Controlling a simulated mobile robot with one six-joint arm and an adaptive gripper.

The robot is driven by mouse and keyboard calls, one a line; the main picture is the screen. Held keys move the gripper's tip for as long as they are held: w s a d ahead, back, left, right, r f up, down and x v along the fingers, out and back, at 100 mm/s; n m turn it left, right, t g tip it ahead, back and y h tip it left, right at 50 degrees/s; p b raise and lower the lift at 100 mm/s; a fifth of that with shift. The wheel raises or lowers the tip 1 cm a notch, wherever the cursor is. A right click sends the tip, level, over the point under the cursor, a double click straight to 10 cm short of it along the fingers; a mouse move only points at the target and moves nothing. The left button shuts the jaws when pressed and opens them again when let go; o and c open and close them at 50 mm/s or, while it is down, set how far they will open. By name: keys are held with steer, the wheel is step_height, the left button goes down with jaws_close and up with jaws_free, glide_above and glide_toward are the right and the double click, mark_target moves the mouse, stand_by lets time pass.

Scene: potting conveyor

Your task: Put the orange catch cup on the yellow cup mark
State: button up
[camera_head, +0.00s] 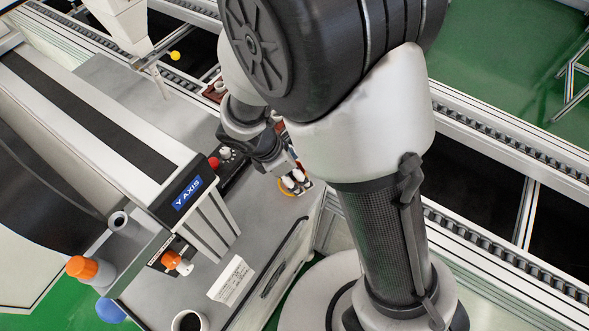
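My gripper (293,184) points down at the right edge of the grey work surface, small and partly hidden by my own arm. Small white and yellow-orange patches show at its fingertips. I cannot tell whether they are the catch cup, the yellow cup mark or gripper parts, nor whether the fingers are open or shut. No orange cup is clearly recognisable. A small orange piece (171,259) with a white end sits at the front of the machine, and an orange cap (82,267) tops a grey cylinder at the lower left.
A dark-filled white cup (189,321) and a white label (231,280) are at the front. Conveyor rails (500,146) run behind my arm.

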steer(key=p+v, duration=0.6)
steer(key=v, duration=0.6)
steer(key=s+d+r+m+t+y, duration=0.1)
steer(key=s+d+r+m+y, duration=0.1)
steer(key=s+d+r+m, duration=0.4)
steer(key=s+d+r+m+t+y, duration=0.2)
steer(key=s+d+r+m, duration=0.4)
steer(key=m, duration=1)
step_height(320, 180, up, 5)
steer(key=d, duration=0.3)
steer(key=shift+s+r, duration=0.1)
steer(key=shift+r, duration=0.05)
steer(key=shift+c, duration=0.5)
